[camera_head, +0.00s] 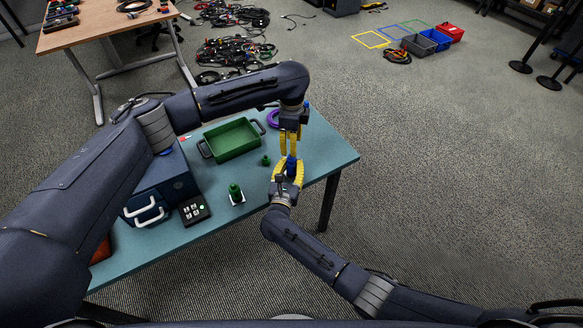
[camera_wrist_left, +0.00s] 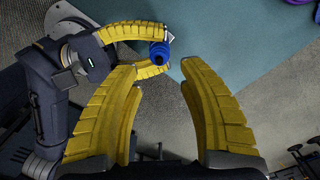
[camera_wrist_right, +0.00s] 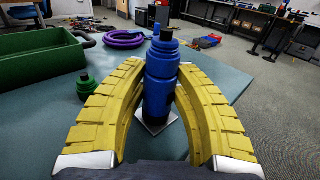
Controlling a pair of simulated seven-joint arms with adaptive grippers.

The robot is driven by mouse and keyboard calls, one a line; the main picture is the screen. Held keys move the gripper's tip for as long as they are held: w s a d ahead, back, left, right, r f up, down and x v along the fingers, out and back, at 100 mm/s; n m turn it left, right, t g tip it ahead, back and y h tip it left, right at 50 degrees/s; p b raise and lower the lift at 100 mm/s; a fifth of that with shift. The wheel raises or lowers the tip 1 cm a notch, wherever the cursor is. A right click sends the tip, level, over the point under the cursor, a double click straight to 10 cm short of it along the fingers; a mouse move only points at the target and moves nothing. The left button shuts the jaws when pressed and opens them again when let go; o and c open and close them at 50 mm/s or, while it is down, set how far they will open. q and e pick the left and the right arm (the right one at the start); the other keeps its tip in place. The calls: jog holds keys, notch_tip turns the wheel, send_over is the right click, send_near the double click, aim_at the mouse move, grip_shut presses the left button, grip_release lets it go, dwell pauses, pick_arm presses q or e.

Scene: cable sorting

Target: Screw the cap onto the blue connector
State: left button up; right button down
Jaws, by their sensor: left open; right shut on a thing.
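The blue connector (camera_wrist_right: 160,90) stands roughly upright between the curved yellow fingers of my right gripper (camera_head: 286,171), which is shut on it. A pale square base plate shows at its foot in the right wrist view. Its stepped blue and dark top shows there too; I cannot tell whether a separate cap sits on it. The connector's blue end also shows in the left wrist view (camera_wrist_left: 158,53). My left gripper (camera_head: 290,147) hangs just above the connector in the head view. In the left wrist view its fingers are open and apart, with nothing gripped between them.
A green tray (camera_head: 231,139) sits on the teal table (camera_head: 220,236). A green connector (camera_head: 236,192) and a small green piece (camera_head: 265,160) stand near it. A purple cable coil (camera_head: 272,118) lies behind. A blue-grey box (camera_head: 165,185) and a keypad (camera_head: 194,209) are at the left.

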pick_arm(q)
jog(key=shift+r, duration=2.55)
pick_arm(e)
jog(key=c, duration=1)
grip_release()
jog(key=v, duration=1.2)
